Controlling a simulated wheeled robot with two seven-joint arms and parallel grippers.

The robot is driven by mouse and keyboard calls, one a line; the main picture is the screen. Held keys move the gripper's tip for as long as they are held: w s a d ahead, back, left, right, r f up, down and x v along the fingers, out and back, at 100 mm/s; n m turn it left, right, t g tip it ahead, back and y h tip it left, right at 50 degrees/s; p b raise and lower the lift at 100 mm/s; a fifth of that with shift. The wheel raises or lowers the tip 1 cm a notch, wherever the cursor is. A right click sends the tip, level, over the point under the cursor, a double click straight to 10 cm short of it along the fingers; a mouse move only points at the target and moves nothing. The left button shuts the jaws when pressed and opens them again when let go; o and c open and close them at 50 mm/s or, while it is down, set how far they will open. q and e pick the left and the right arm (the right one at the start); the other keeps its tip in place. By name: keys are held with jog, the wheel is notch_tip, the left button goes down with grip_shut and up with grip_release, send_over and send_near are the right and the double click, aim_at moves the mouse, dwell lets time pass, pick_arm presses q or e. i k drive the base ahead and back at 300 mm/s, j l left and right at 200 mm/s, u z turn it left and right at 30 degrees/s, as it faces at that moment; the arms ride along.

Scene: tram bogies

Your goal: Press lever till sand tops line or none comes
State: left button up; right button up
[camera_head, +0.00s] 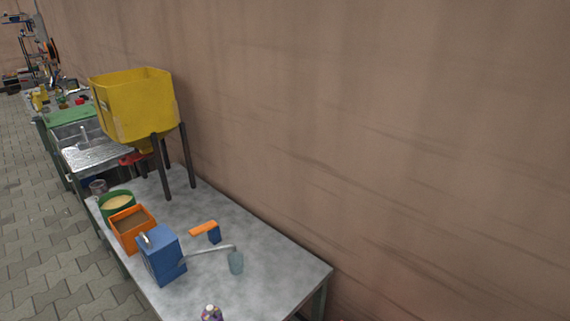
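A blue box-shaped device (162,254) stands on the grey table (276,267). A thin grey arm (208,249) runs from it to the right and ends in a blue-grey paddle or cup-like piece (236,262). A yellow hopper (134,105) stands on dark legs at the table's back, with a red part (133,158) low beside it. I cannot tell which part is the lever. A green round tub (117,204) holds pale, sand-like material. No fill line can be made out. Neither of my grippers is in view.
An orange open box (132,228) with brownish content sits between tub and blue device. An orange-and-blue tool (206,230) lies behind the device. A small clear jar (98,187) is at the left edge. A purple bottle-like item (211,313) is cut off below. A wall (400,130) stands behind.

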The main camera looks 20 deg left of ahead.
aim_at(204, 227)
jog(key=u, duration=1.2)
